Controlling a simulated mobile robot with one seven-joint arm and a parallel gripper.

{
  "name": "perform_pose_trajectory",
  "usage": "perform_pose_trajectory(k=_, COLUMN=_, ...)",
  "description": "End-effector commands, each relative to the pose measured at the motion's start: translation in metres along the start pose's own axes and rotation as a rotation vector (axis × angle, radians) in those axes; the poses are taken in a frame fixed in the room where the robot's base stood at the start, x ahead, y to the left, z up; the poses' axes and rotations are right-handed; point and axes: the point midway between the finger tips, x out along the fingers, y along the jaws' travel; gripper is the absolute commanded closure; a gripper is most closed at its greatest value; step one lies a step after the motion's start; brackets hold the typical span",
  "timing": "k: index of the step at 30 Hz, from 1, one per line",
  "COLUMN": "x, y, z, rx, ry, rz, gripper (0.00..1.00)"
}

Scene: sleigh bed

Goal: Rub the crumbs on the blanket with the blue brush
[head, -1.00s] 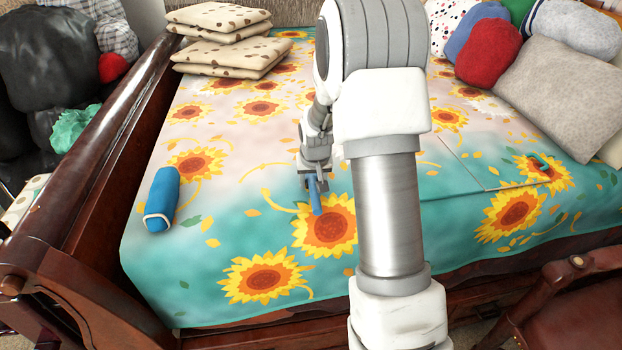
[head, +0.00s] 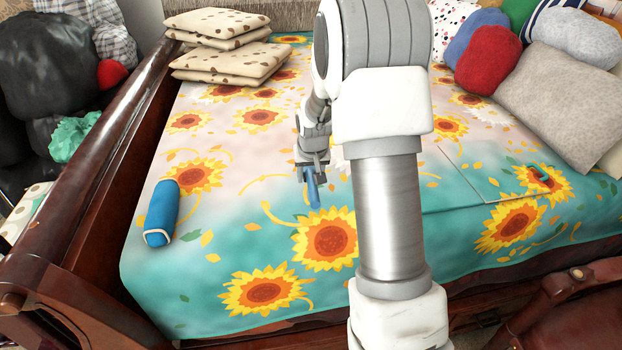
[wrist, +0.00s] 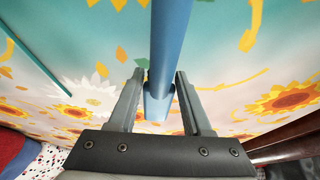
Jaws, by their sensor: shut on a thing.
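My gripper (head: 311,168) is shut on the blue brush (head: 313,192), which points down toward the sunflower blanket (head: 235,235). In the wrist view, the brush (wrist: 170,40) runs between the two fingers (wrist: 158,88) and out past the top of the picture. In the head view, its lower end appears just above a large printed sunflower near the bed's middle. I cannot tell whether it touches the cloth. I cannot make out crumbs among the printed petals. My arm hides part of the blanket to the right of the gripper.
A blue roll (head: 161,212) lies on the blanket at left, near the dark wooden bed side (head: 95,150). Folded spotted cushions (head: 230,62) are at the back left. Pillows (head: 560,105) crowd the back right.

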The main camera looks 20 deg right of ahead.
Motion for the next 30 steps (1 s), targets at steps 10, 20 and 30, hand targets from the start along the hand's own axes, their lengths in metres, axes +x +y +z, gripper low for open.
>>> perform_pose_trajectory(k=10, x=-0.031, y=-0.002, z=-0.015, rx=-0.001, ry=0.002, rz=0.0, gripper=1.0)
perform_pose_trajectory(k=20, x=-0.035, y=-0.003, z=-0.017, rx=-0.002, ry=0.001, rz=0.0, gripper=1.0)
perform_pose_trajectory(k=30, x=-0.035, y=-0.003, z=-0.017, rx=-0.002, ry=0.001, rz=0.0, gripper=1.0)
